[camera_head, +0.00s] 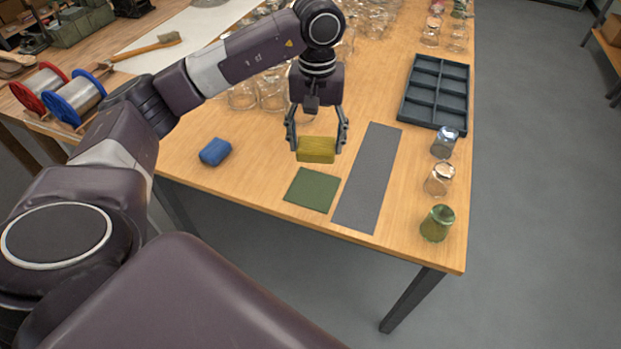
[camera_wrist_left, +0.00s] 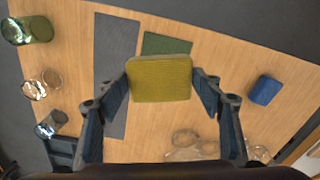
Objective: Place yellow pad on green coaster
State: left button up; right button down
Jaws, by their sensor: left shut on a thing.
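The yellow pad (camera_head: 316,150) is held between the fingers of my left gripper (camera_head: 316,140), above the table. It also shows in the left wrist view (camera_wrist_left: 160,79) with a finger against each side. The green coaster (camera_head: 311,189) is a flat dark green square on the table, in front of the pad in the head view. In the left wrist view the coaster (camera_wrist_left: 166,44) is partly hidden behind the pad. The pad is apart from the coaster in the head view. My right gripper is not in view.
A grey mat (camera_head: 367,180) lies right of the coaster. A blue pad (camera_head: 215,151) lies to the left. Several glasses, including a green one (camera_head: 437,223), stand along the right edge, below a dark compartment tray (camera_head: 435,92). More glasses crowd the back.

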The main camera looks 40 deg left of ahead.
aim_at(314, 138)
pick_arm(q)
jog(key=shift+n, duration=0.6)
jog(key=r, duration=0.1)
jog(key=w+r, duration=0.1)
jog(key=a+r, duration=0.1)
jog(key=shift+w+a+r+b, duration=0.1)
jog(key=shift+w+r+b, duration=0.2)
jog(key=shift+b, duration=0.1)
jog(key=shift+a+r, duration=0.1)
jog(key=shift+r, duration=0.1)
jog(key=shift+f, duration=0.35)
notch_tip(314, 138, down, 6)
jog(key=shift+a+r+b, duration=0.15)
jog(key=shift+r+b, duration=0.1)
jog(key=shift+b, duration=0.25)
notch_tip(314, 138, down, 9)
jog(key=shift+r+p, duration=0.2)
jog(key=shift+p, duration=0.5)
jog(key=shift+f+p, duration=0.35)
jog(key=shift+f, duration=2.05)
jog(key=shift+w+f, duration=0.1)
jog(key=o, duration=1)
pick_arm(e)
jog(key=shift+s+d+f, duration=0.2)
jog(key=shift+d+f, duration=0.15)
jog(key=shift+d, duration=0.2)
